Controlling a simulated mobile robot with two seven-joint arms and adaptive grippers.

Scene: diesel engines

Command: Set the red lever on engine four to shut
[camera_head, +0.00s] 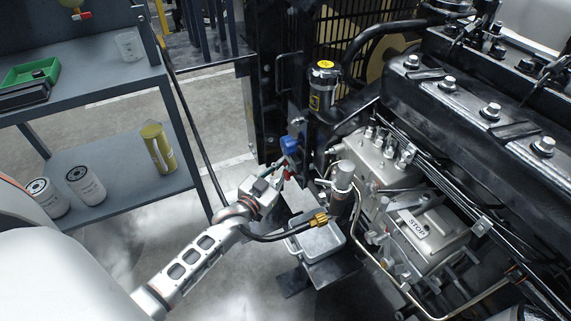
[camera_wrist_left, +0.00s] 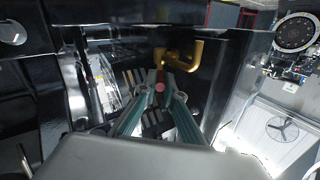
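A red lever (camera_wrist_left: 160,87) shows in the left wrist view, its end between the fingertips of my left gripper (camera_wrist_left: 153,80), beside a brass pipe fitting (camera_wrist_left: 182,60). The fingers lean in close to the lever. I cannot tell whether they press on it. In the head view my left gripper (camera_head: 281,174) reaches in from the lower left to the engine's near side, just below a blue part (camera_head: 290,146). There the fingers hide most of the lever, and its angle is unclear. No engine number is readable. My right gripper is in neither view.
The engine (camera_head: 440,160) fills the right, with a STOP label (camera_head: 415,227) on a grey housing. A grey tray (camera_head: 318,238) sits low beside a hose with a brass end (camera_head: 319,220). A shelf (camera_head: 110,160) with filters stands left. Black frame parts surround the gripper closely.

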